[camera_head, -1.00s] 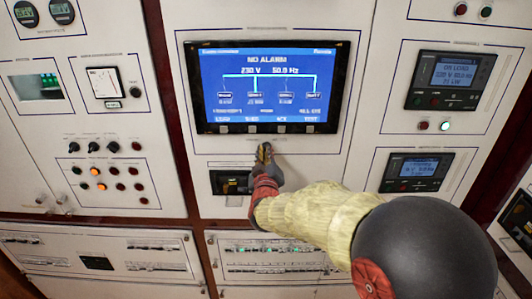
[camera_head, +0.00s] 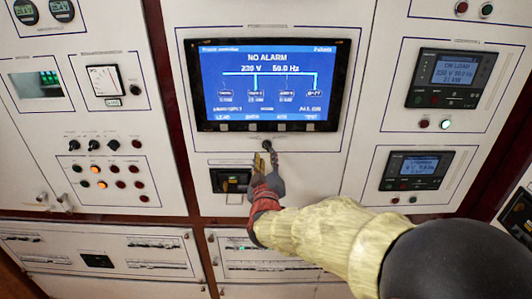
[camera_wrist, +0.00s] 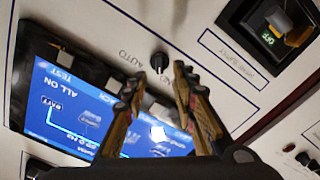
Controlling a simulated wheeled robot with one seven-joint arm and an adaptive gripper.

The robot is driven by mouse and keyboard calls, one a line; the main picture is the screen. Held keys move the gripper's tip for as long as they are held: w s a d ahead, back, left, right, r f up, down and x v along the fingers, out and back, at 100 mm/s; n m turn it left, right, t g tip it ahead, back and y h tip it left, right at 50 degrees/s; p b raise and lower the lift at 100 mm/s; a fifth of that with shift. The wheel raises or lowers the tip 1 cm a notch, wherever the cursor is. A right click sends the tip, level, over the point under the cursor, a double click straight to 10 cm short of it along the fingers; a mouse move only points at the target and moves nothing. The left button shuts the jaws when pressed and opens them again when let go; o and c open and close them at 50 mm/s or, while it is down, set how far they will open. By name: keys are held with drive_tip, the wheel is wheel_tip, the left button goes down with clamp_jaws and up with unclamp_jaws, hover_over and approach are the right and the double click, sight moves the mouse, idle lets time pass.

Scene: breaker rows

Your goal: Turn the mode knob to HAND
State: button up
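A small black knob (camera_head: 267,146) sits on the white panel just below the blue screen. It also shows in the wrist view (camera_wrist: 159,61), where the word AUTO is printed to its left in the picture. I cannot make out which way its pointer faces, and no HAND label is readable. My gripper (camera_head: 265,160) is just below the knob in the head view. Its fingers stand apart with a gap between them. In the wrist view my gripper (camera_wrist: 160,72) has its fingertips on either side of the line to the knob, short of it and holding nothing.
The blue screen (camera_head: 265,85) reads NO ALARM above the knob. Controller displays (camera_head: 416,170) are to the right, and rows of small knobs and lamps (camera_head: 105,169) to the left.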

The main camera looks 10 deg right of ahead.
drive_tip(key=v, duration=0.7)
